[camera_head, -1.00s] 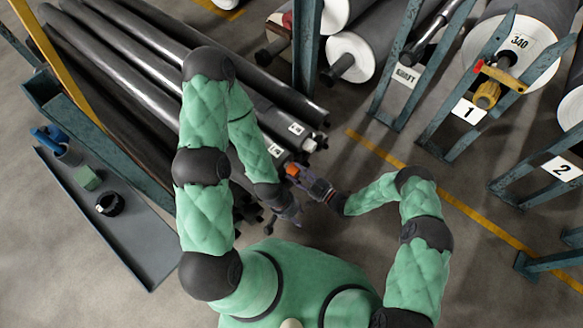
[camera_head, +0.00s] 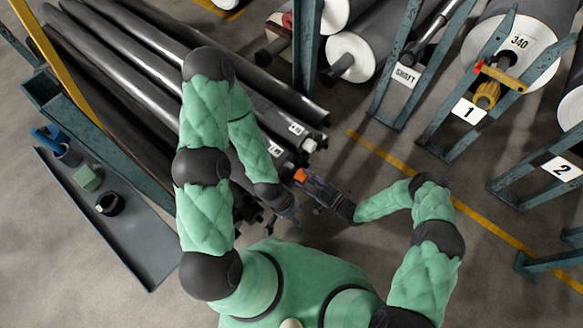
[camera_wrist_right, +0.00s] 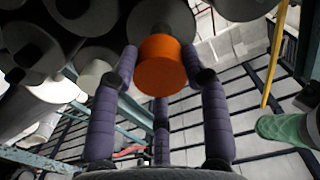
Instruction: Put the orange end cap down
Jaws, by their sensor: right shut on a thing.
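The orange end cap (camera_head: 300,175) is a short cylinder held at the tips of my right gripper (camera_head: 306,179), near the ends of the dark rolls. In the right wrist view the cap (camera_wrist_right: 162,66) sits between the purple fingers of the right gripper (camera_wrist_right: 160,75), which are shut on it. A dark roll end (camera_wrist_right: 160,17) shows just behind it; I cannot tell whether they touch. My left gripper (camera_head: 289,211) is just below the right one in the head view, near the roll ends. Its fingers are too small and dark to read.
Long dark rolls (camera_head: 125,45) lie on a rack at upper left. A grey tray (camera_head: 138,245) at left holds a green block (camera_head: 87,178), a black ring (camera_head: 109,204) and a blue item (camera_head: 55,143). Blue-green stands with large rolls (camera_head: 510,38) fill the right. Floor between is open.

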